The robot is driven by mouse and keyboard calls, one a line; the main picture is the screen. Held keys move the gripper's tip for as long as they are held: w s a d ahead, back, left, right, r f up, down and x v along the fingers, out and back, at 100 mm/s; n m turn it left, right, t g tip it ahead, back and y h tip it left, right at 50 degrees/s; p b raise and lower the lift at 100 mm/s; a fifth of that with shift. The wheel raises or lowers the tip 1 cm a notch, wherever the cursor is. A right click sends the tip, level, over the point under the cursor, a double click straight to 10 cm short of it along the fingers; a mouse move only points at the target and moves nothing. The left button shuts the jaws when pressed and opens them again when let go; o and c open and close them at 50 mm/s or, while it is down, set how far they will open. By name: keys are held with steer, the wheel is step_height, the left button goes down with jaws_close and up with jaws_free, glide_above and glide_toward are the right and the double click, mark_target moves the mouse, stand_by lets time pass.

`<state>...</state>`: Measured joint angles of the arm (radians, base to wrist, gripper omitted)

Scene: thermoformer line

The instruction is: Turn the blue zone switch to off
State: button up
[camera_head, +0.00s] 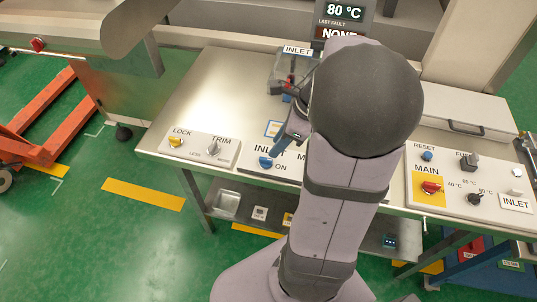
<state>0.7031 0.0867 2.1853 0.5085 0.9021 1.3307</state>
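A blue knob (265,161) sits on a pale panel on the bench, left of my arm. The label above it starts with "INL", and "ON" is printed at its lower right. The knob's exact pointing direction is too small to tell. My gripper (281,141) appears as a dark, narrow shape just above and right of this knob, partly hidden by my own arm. Its fingers are too small to tell open from shut, and I cannot tell whether it touches the panel. The panel's right part, with a label starting with "M", is hidden behind my arm.
A LOCK/TRIM panel (200,148) with yellow and grey knobs lies to the left. A display reads 80 °C.

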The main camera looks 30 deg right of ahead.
mark_target(266, 159)
steer(key=shift+f, duration=0.1)
steer(key=shift+p+x, duration=0.3)
steer(key=shift+x, duration=3.3)
jaws_close()
